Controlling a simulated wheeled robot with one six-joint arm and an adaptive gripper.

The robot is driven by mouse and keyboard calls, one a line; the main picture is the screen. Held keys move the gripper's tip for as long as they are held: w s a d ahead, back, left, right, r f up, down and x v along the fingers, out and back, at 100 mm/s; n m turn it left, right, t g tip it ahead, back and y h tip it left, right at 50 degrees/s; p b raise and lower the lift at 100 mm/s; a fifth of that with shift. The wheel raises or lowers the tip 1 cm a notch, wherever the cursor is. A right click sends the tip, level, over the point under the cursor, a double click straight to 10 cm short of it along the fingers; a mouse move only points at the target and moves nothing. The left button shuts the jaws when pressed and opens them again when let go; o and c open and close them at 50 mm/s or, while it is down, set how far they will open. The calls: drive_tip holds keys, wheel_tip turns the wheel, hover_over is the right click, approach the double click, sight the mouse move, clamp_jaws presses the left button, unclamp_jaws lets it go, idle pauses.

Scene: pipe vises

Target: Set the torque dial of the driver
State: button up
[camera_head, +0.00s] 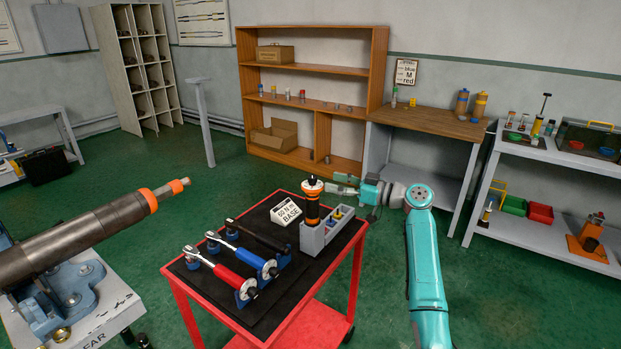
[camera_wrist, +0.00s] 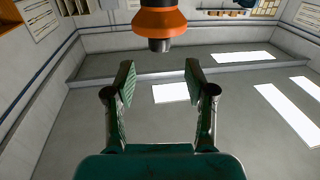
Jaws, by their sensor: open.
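An orange and black driver (camera_head: 312,203) stands upright in a grey holder (camera_head: 318,240) on a red cart. Its orange top with a short dark stub (camera_wrist: 160,45) shows at the upper edge of the wrist view, which looks upside down. My gripper (camera_head: 343,184) is just right of the driver's top in the head view. In the wrist view its two green-padded fingers (camera_wrist: 158,85) are apart with nothing between them. The driver's top lies beyond the fingertips, outside the gap. Dial markings are too small to read. A sign (camera_head: 286,211) on the cart reads "50 N m BASE".
Red (camera_head: 232,279), blue (camera_head: 243,254) and black (camera_head: 258,235) handled wrenches lie on stands on the cart (camera_head: 185,287). A large pipe (camera_head: 85,240) in a vise is at the left. A wooden bench (camera_head: 430,123) and shelf stand behind. Green floor is open around.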

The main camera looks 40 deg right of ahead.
sight(312, 176)
drive_tip(key=x, duration=0.7)
drive_tip(key=shift+w+a, duration=0.15)
drive_tip(key=shift+w, duration=0.2)
clamp_jaws()
